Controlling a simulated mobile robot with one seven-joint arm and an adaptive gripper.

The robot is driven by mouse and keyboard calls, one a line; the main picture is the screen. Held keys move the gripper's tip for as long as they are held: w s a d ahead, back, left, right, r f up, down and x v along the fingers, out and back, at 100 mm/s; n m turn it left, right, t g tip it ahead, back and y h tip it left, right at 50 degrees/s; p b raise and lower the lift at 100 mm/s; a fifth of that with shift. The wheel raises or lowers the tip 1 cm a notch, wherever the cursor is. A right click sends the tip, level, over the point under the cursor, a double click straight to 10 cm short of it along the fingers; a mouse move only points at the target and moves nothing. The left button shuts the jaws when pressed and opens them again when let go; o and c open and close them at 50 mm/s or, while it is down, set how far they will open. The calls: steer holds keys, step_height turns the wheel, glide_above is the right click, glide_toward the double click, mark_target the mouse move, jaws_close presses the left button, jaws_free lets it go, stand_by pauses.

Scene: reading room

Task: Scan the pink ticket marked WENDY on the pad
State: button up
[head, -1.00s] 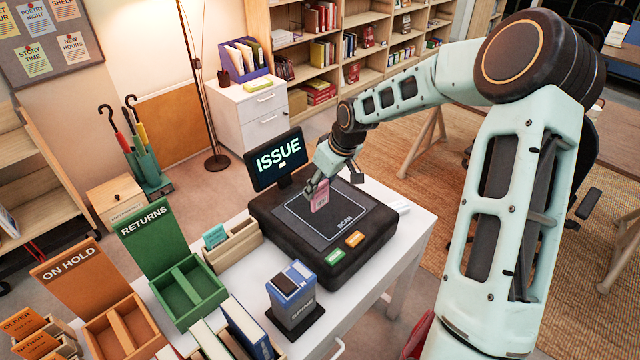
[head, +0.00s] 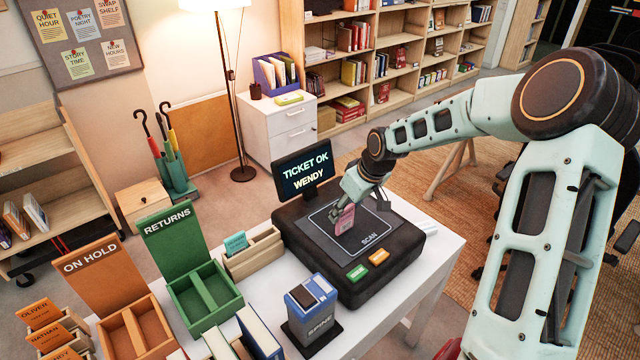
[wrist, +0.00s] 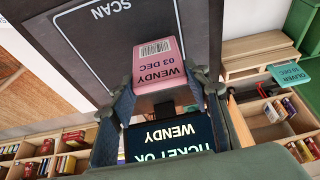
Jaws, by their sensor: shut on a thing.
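The pink ticket (head: 345,219) is held upright by my gripper (head: 345,203) over the black scan pad (head: 325,233). In the wrist view the pink ticket (wrist: 159,66) reads WENDY, 03 DEC, with a barcode, and sits between the fingers of my gripper (wrist: 165,88). Its lower edge is at or just above the pad; I cannot tell if it touches. The screen (head: 304,172) behind the pad reads TICKET OK, WENDY; it also shows upside down in the wrist view (wrist: 168,139).
A teal ticket (head: 236,243) stands in a wooden holder (head: 262,258) left of the pad. The green RETURNS tray (head: 210,305) and orange ON HOLD tray (head: 150,320) are farther left.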

steer(key=shift+r, duration=0.15)
step_height(320, 180, up, 7)
steer(key=p, duration=0.5)
steer(key=shift+s, duration=0.1)
